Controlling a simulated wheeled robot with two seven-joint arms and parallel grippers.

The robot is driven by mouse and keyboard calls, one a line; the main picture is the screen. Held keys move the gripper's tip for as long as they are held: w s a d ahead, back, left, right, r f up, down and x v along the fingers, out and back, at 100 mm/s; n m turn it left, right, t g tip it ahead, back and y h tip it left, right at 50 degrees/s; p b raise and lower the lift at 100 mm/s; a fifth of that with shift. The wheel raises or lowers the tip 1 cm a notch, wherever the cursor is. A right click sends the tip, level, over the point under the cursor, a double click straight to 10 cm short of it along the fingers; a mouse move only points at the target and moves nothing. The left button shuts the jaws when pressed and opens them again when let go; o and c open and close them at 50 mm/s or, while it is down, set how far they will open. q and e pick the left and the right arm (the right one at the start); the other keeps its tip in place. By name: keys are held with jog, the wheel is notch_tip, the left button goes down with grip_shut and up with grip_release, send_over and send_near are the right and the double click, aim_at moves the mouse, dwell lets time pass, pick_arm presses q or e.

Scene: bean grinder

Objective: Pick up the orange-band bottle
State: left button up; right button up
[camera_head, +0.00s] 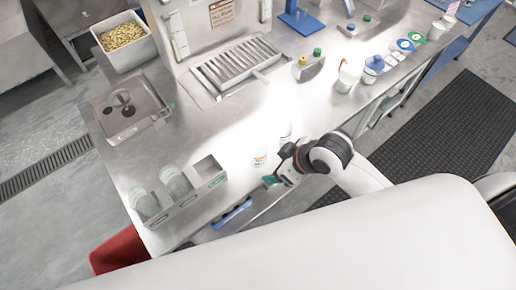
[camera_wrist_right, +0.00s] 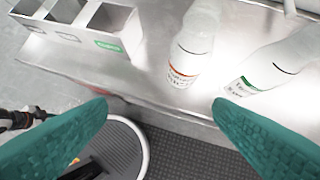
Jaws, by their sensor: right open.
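The orange-band bottle (camera_head: 260,157) is white and stands upright near the counter's front edge. In the right wrist view the orange-band bottle (camera_wrist_right: 190,50), with orange-red label print, is ahead of the fingers, near the top centre. A similar bottle with a green band (camera_wrist_right: 275,65) stands to its right; in the head view this second bottle (camera_head: 285,131) is just behind. My right gripper (camera_head: 272,181) is at the counter's front edge, close to the orange-band bottle. Its teal fingers (camera_wrist_right: 160,107) are spread apart with nothing between them.
A rack (camera_head: 208,184) with a green label holds two clear containers left of the bottles. A sink (camera_head: 125,112) and a metal grate (camera_head: 236,66) are farther back. A blue-capped jug (camera_head: 372,70) stands at the right. The counter between grate and bottles is clear.

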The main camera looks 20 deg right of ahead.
aim_at(265, 143)
jog(key=w+d+r+n+g+y, duration=0.1)
jog(key=w+d+r+n+y, duration=0.15)
jog(key=w+r, duration=0.3)
jog(key=shift+n+h, duration=0.45)
jog(key=x, duration=0.2)
jog(key=p+x, duration=0.1)
jog(key=x, duration=0.1)
jog(key=p+x, duration=0.1)
jog(key=x, duration=0.1)
jog(key=shift+w+d+f, duration=0.25)
jog(key=shift+f, duration=0.25)
jog(key=shift+w+a+f, duration=0.1)
jog(key=shift+a+f, duration=0.05)
jog(key=shift+f, duration=0.1)
jog(key=p+x, duration=0.2)
jog(key=x, duration=0.1)
jog(key=shift+w+a+f, duration=0.1)
jog(key=shift+f, duration=0.1)
jog(key=shift+w+a+f, duration=0.15)
jog(key=shift+a+f, duration=0.05)
jog(key=shift+f, duration=0.3)
jog(key=c, duration=1.1)
